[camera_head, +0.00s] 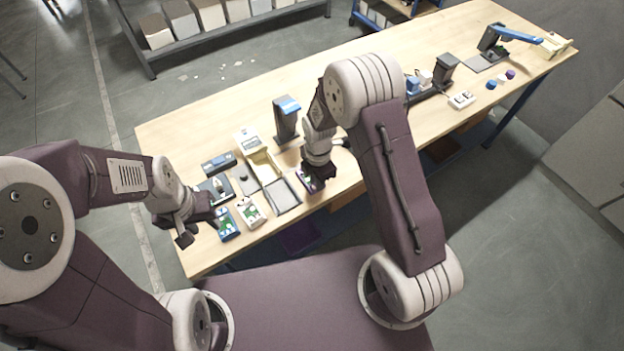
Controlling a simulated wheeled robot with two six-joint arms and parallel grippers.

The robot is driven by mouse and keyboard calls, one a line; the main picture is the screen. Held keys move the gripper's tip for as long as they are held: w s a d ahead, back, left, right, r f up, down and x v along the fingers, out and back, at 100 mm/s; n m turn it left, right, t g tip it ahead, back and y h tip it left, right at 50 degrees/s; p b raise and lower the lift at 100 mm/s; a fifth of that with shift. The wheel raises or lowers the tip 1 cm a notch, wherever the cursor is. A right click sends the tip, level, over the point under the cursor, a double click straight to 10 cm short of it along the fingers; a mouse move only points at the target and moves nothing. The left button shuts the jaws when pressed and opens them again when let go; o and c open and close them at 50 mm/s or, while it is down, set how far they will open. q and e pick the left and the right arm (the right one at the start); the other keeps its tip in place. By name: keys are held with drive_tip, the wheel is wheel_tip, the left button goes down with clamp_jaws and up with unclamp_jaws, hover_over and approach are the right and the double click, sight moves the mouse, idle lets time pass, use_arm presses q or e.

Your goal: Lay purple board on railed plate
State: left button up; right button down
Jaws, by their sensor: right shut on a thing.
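My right gripper (315,177) is over the table and shut on a small purple board (313,185). Part of the board is hidden by the fingers. A flat grey plate with raised edges (283,196), which looks like the railed plate, lies on the table just left of the held board. Its surface looks bare. I cannot tell the gap in height between board and plate. My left gripper (198,229) is open and empty at the table's left end, beside several small boards.
A blue-edged board (227,225) and a pale board (251,213) lie near the front edge. A dark column (287,121) rises at the back. The wooden table (215,125) is clear at back left.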

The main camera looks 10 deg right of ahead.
drive_tip(key=shift+r+p, duration=2.4)
drive_tip(key=shift+r, duration=0.55)
